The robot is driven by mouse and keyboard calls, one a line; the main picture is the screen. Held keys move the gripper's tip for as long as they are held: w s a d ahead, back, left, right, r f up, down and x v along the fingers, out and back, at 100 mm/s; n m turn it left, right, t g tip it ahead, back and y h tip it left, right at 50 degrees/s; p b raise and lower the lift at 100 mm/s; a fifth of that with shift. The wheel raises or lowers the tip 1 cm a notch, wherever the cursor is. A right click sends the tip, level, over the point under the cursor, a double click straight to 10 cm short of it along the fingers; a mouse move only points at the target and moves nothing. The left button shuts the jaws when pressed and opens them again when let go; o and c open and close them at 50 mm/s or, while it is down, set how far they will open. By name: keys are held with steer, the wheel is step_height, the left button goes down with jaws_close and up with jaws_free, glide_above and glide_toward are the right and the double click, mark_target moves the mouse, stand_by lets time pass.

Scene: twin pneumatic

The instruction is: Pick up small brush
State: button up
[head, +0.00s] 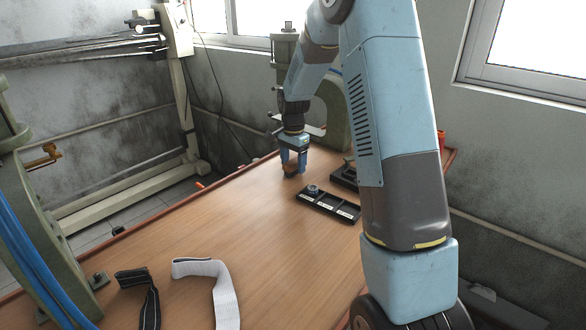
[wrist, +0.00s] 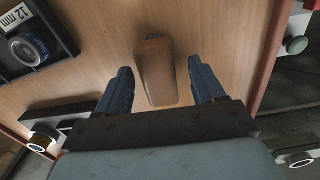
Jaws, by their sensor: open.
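A small brown wooden block shape, which looks like the small brush (wrist: 155,78), stands out against the table between my fingers in the wrist view. Its underside and any bristles are hidden. My gripper (wrist: 160,65) is open, with one blue finger on each side of it and a visible gap on both sides. In the head view my gripper (head: 292,172) points down at the far part of the table, with a bit of the brush (head: 289,168) showing at its fingers.
A black tray (head: 345,214) with labelled compartments holds a round part, right of my gripper. A green machine frame (head: 332,103) stands behind. A black strap (head: 147,298) and a white strap (head: 224,295) lie at the near left. The middle of the wooden table (head: 215,230) is clear.

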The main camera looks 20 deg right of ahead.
steer(key=shift+f, duration=0.4)
steer(key=shift+c, duration=0.5)
steer(key=c, duration=1)
steer(key=shift+r, duration=0.15)
